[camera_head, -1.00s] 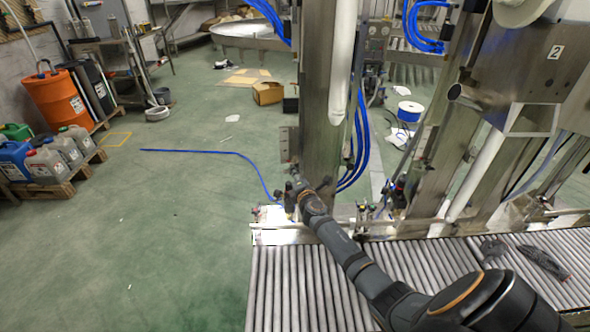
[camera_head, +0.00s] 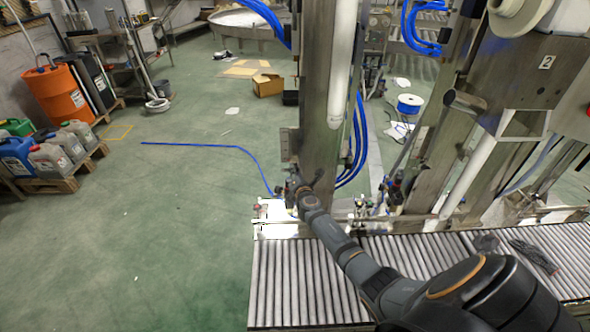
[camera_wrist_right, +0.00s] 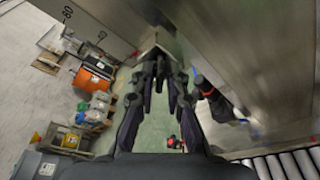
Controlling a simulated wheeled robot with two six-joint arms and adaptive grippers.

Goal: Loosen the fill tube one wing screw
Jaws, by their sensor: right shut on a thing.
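My right arm reaches from the lower right to a tall steel column (camera_head: 320,120) in the head view. My right gripper (camera_head: 293,184) is at the column's lower left side, just below a small metal bracket (camera_head: 289,145). In the right wrist view the dark fingers (camera_wrist_right: 160,72) reach up to the column's steel face (camera_wrist_right: 225,40). The gripper is shut on a small part there, at the wing screw's place. The fingers mostly hide that part, so its shape and turn cannot be told. A white vertical tube (camera_head: 344,70) runs along the column. My left gripper is not in view.
A roller conveyor (camera_head: 310,285) lies below the arm. Blue hoses (camera_head: 357,150) hang right of the column.

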